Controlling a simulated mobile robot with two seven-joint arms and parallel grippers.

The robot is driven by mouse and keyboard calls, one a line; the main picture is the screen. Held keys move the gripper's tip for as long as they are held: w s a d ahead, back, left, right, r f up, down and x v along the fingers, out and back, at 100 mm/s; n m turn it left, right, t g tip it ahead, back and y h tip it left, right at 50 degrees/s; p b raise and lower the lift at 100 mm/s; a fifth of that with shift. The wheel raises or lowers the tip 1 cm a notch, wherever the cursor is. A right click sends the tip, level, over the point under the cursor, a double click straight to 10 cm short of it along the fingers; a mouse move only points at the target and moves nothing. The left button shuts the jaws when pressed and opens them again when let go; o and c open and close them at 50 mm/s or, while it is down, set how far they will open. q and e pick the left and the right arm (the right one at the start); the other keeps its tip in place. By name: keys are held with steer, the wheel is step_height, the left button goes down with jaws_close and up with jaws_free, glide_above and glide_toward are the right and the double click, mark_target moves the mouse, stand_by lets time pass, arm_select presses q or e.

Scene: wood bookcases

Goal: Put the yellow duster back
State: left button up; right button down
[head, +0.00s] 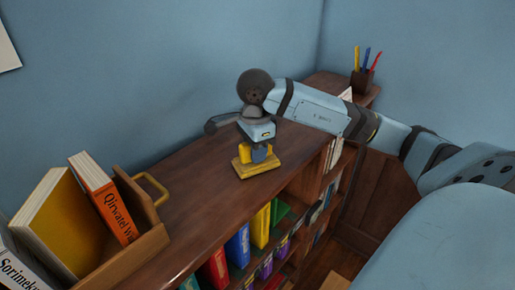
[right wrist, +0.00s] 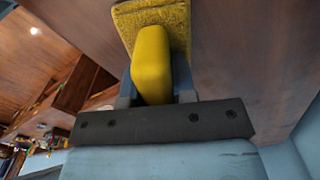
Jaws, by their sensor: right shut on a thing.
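The yellow duster (head: 257,167) has a flat, fuzzy yellow base and a thicker yellow grip block. It is on or just above the top of the bookcase (head: 195,207); I cannot tell whether its base touches the wood. My right gripper (head: 259,150) points down from above and is shut on the grip block. In the right wrist view, the duster (right wrist: 152,62) sits between the two fingers, with its base beyond them against the brown wood. My left gripper is in neither view.
A wooden box (head: 147,243) with a yellow handle holds books, including an orange one (head: 104,199), at the left. A pen cup (head: 361,82) stands at the back right. Colourful books fill the shelves below. The top between box and duster is clear.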

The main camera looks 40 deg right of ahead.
steer(key=shift+a+r, duration=0.1)
steer(key=shift+a+f+b, duration=0.1)
steer(key=shift+f+b, duration=0.15)
steer(key=shift+b, duration=0.05)
steer(key=c, duration=0.9)
jaws_free()
steer(key=shift+r, duration=0.1)
steer(key=shift+r+p, duration=0.4)
steer(key=shift+p, duration=0.1)
step_height(320, 180, up, 11)
steer(key=p, duration=0.5)
steer(key=shift+f+p, duration=0.1)
steer(key=shift+p, duration=0.25)
steer(key=shift+r, duration=0.35)
